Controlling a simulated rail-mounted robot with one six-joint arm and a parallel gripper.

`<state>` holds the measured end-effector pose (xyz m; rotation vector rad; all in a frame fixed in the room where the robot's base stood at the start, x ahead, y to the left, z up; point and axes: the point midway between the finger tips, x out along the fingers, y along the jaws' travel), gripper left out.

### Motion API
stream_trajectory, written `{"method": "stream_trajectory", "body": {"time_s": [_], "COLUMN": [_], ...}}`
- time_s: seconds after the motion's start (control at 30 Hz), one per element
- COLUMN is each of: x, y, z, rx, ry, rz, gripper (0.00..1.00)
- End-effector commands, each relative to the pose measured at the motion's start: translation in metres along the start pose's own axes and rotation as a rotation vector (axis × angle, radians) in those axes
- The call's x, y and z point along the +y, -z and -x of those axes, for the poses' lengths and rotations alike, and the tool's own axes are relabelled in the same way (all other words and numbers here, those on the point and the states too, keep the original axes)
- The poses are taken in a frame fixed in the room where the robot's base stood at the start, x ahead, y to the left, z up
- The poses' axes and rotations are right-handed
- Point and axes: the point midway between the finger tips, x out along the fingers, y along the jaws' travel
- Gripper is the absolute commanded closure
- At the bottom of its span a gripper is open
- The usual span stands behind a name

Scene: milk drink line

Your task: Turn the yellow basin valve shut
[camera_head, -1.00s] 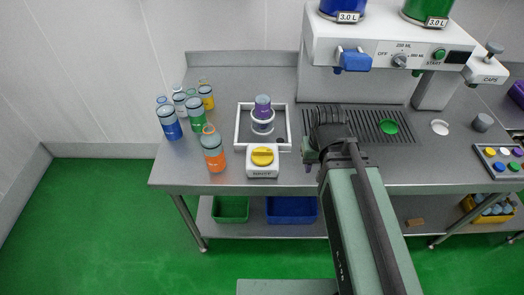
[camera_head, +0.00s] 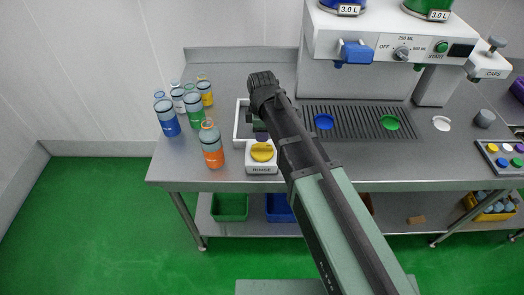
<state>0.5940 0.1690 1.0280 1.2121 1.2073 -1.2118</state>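The yellow basin valve (camera_head: 262,152) sits on a small white block (camera_head: 262,170) at the front edge of the wash basin. Its grip bar looks roughly crosswise. The basin (camera_head: 240,126) has a white rim and is partly covered by my arm. My gripper (camera_head: 260,136) hangs over the basin, just behind the valve in the picture. Its fingers are small and dark, and I cannot tell whether they are open or touch anything. The purple-topped bottle seen in the basin earlier is now mostly or wholly hidden behind my wrist.
An orange bottle (camera_head: 211,146) stands just left of the valve block, with several other bottles behind it. The drip grate (camera_head: 358,121) with a blue disc (camera_head: 324,122) and a green disc (camera_head: 391,122) lies right. The dispenser (camera_head: 385,48) stands at the back.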

Motion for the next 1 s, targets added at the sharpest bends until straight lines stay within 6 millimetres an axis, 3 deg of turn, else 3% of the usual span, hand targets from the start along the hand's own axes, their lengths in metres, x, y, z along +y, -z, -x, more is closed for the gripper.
{"method": "stream_trajectory", "body": {"time_s": [0.03, 0.1, 0.3, 0.6, 0.83, 1.0], "x": [0.0, 0.0, 0.0, 0.0, 0.0, 0.0], "y": [0.0, 0.0, 0.0, 0.0, 0.0, 0.0], "z": [-0.026, -0.043, -0.071, -0.069, -0.069, -0.069], "rx": [0.0, 0.0, 0.0, 0.0, 0.0, 0.0], "ry": [0.0, 0.0, 0.0, 0.0, 0.0, 0.0], "rz": [0.0, -0.001, -0.001, -0.002, -0.002, -0.003], "gripper": [0.61, 0.61, 0.61, 0.62, 0.97, 1.0]}}
